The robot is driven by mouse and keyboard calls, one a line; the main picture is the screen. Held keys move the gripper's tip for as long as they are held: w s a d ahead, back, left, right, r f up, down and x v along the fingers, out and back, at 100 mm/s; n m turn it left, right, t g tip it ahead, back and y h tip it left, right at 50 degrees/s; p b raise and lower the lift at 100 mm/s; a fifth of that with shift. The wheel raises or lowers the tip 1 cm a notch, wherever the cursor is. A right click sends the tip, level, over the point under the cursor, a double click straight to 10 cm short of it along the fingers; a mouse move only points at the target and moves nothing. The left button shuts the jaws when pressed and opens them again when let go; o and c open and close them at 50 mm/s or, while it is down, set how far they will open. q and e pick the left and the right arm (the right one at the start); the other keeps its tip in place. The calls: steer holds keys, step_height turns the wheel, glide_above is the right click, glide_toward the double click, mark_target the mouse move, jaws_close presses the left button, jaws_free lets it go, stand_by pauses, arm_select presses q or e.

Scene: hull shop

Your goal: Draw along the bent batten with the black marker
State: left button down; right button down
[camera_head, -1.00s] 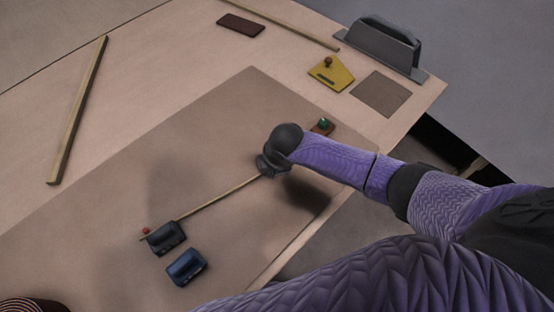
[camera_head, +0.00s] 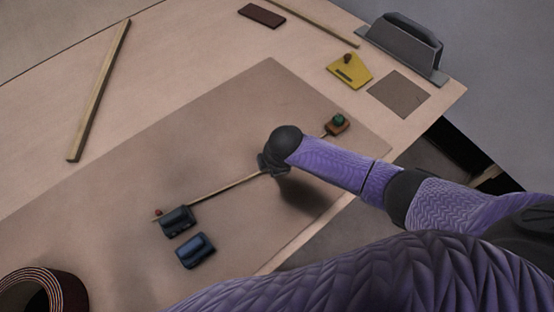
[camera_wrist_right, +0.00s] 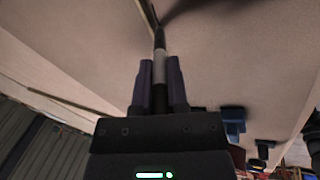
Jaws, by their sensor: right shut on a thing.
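The batten (camera_head: 225,188) is a thin wooden strip lying across the brown sheet (camera_head: 130,165) in the head view, with little bend visible. Its near end is by a red pin (camera_head: 158,212) and a black weight (camera_head: 177,220); its far end is by a small brown block with a green top (camera_head: 338,122). My right gripper (camera_head: 270,165) is at the batten's middle and hides part of it. In the right wrist view the right gripper (camera_wrist_right: 159,82) is shut on the black marker (camera_wrist_right: 158,62), which has a grey band; its tip points at the sheet. I cannot make out a drawn line. My left gripper is out of view.
A blue weight (camera_head: 196,250) lies beside the black one. A striped roll (camera_head: 45,290) is at the lower left. A long wooden strip (camera_head: 100,90), a dark red block (camera_head: 260,15), a yellow plate (camera_head: 349,70) and a grey holder (camera_head: 405,45) lie on the table beyond the sheet.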

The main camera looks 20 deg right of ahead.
steer(key=shift+s+a, duration=0.15)
steer(key=shift+a, duration=0.45)
steer(key=shift+a+p, duration=0.3)
steer(key=shift+a, duration=0.1)
steer(key=shift+s+a, duration=0.15)
steer(key=shift+a, duration=0.6)
steer(key=shift+s+a+p, duration=0.2)
steer(key=shift+a+p, duration=0.1)
steer(key=shift+a, duration=0.25)
steer(key=shift+s+a, duration=0.15)
steer(key=shift+a, duration=0.6)
steer(key=shift+s+a, duration=0.1)
steer(key=shift+a, duration=0.95)
steer(key=shift+s+a, duration=0.2)
steer(key=shift+a, duration=0.85)
steer(key=shift+s+a, duration=0.1)
steer(key=shift+a, duration=0.3)
steer(key=shift+s+a, duration=0.15)
steer(key=shift+a, duration=0.6)
steer(key=shift+s+a, duration=0.1)
steer(key=shift+a, duration=0.45)
steer(key=shift+s+a, duration=0.1)
steer(key=shift+a, duration=0.6)
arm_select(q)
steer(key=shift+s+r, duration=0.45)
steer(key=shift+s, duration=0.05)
